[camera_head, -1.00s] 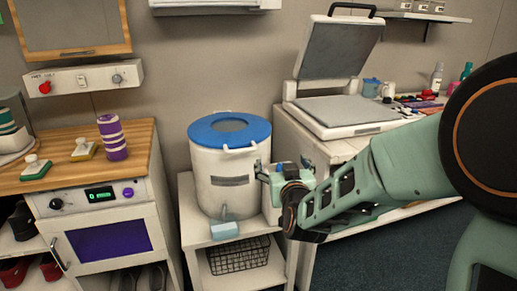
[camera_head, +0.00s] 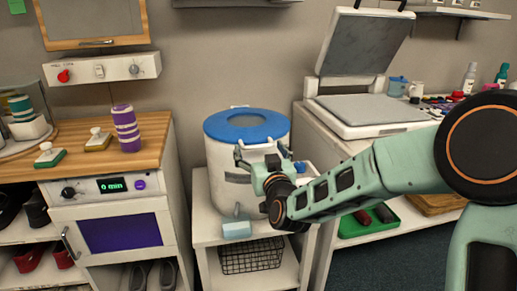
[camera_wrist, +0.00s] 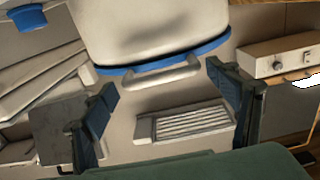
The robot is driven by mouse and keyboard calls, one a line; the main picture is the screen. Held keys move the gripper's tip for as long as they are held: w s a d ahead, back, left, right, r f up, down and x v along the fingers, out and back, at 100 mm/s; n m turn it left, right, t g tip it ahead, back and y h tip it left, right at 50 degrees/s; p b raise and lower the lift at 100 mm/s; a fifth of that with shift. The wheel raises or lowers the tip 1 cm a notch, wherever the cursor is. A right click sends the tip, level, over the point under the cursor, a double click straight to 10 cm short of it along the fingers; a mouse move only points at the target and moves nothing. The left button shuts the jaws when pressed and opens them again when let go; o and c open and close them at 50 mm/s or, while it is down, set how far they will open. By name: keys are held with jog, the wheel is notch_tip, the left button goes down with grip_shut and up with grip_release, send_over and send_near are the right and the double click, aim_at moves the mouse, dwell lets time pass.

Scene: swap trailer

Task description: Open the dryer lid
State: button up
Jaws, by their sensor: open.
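The dryer (camera_head: 222,165) is a white drum with a flat blue lid (camera_head: 215,127), closed, on a small white stand. In the wrist view its pale body (camera_wrist: 150,25) fills the top, with the blue lid rim (camera_wrist: 215,43) below it. A light handle bar (camera_wrist: 160,77) sticks out at that rim. My gripper (camera_head: 262,155) is in front of the dryer's upper right side, fingers spread and empty. In the wrist view the handle appears between the dark fingers of my gripper (camera_wrist: 160,85), apart from both. The gripper hides part of the drum's front.
A pale blue block (camera_head: 237,230) lies on the stand (camera_head: 205,232) below my gripper. A wooden counter (camera_head: 75,140) with stamps and a purple striped roll is at left. A heat press (camera_head: 365,115) stands open on the bench at right.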

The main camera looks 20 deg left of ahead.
jog(key=shift+x, duration=0.95)
